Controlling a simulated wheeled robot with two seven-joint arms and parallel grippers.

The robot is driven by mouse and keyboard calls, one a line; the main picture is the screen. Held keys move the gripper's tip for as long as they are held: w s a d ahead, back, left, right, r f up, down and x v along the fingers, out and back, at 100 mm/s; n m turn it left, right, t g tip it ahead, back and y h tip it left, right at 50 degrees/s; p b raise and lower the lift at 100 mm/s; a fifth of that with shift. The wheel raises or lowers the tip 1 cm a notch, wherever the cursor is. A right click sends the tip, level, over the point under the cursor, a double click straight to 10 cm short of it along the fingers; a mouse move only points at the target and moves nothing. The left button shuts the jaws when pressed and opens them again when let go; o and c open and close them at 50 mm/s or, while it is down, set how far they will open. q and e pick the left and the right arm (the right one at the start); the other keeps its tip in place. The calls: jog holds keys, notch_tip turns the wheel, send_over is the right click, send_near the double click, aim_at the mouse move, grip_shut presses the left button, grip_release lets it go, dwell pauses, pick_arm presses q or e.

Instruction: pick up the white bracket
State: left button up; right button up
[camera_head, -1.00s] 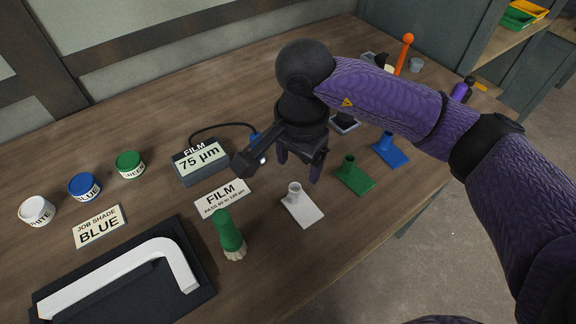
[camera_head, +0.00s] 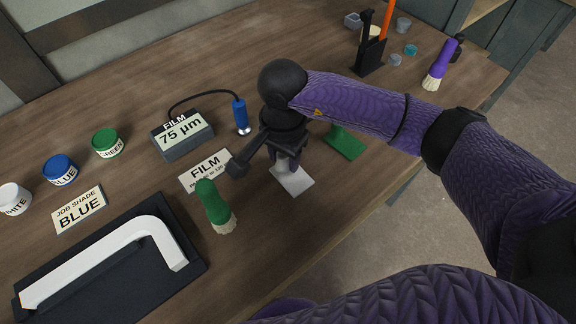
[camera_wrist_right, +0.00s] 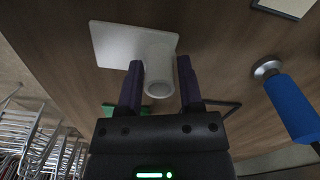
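The white bracket (camera_head: 297,183), a flat plate with a short upright tube, lies on the wooden table. My right gripper (camera_head: 287,165) is right over it, pointing down, and hides most of the tube in the head view. In the right wrist view the bracket's plate (camera_wrist_right: 120,46) is beyond the fingertips. My right gripper (camera_wrist_right: 160,82) is open, with one finger on each side of the tube. The left finger looks very close to the tube; I cannot tell whether it touches. A small gap shows at the right finger. My left gripper is not in view.
A green bracket (camera_head: 345,142) lies to the right. A green-handled brush (camera_head: 214,204) stands to the left, near the FILM card (camera_head: 206,170). A gauge box (camera_head: 183,137) with a blue probe (camera_head: 240,115) is behind. A white curved bar (camera_head: 105,262) rests on a black tray (camera_head: 191,249).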

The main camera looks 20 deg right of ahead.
grip_shut()
